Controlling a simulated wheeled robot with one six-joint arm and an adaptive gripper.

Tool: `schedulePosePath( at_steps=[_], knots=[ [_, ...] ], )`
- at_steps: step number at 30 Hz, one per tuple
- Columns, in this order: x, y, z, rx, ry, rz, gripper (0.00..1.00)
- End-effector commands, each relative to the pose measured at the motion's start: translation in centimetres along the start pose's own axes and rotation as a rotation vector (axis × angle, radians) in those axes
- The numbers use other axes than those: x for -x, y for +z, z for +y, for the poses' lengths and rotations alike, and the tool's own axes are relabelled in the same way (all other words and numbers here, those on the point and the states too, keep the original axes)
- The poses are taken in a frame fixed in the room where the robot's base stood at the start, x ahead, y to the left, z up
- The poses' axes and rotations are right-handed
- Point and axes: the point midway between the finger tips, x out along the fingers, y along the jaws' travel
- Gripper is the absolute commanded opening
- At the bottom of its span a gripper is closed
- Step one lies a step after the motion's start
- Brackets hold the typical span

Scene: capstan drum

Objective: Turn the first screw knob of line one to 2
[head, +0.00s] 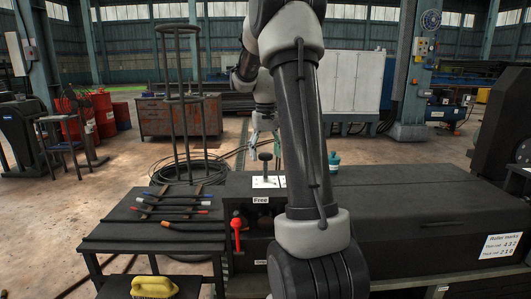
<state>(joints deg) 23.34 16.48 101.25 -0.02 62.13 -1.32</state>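A dark screw knob (265,157) stands upright on a thin stem over a white plate (266,182) on top of the long dark machine housing. Its dial marks are too small to read. A sliver of white plate also shows beside it, partly hidden by my arm; any other knobs are hidden there. My gripper (264,138) points down just above the knob. Its fingers look spread, with nothing seen between them, and it appears apart from the knob.
A red-handled lever (237,228) stands below the "Free" label (261,200). A teal bottle (334,160) stands right of my arm.

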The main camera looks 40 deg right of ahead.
Motion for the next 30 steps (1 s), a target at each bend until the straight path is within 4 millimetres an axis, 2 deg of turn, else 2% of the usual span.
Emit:
schedulePosePath(
  at_steps=[6,10,21,25,30],
  knots=[
    [0.0,0.0,0.0,0.0,0.0,-0.001,0.67],
    [1.0,0.0,0.0,0.0,0.0,0.0,0.67],
    [8.8,-0.1,0.0,0.0,0.0,0.003,0.67],
    [10.7,-0.1,0.0,0.0,0.0,0.001,0.67],
    [11.9,0.0,0.0,0.0,0.0,-0.001,0.67]
  ],
)
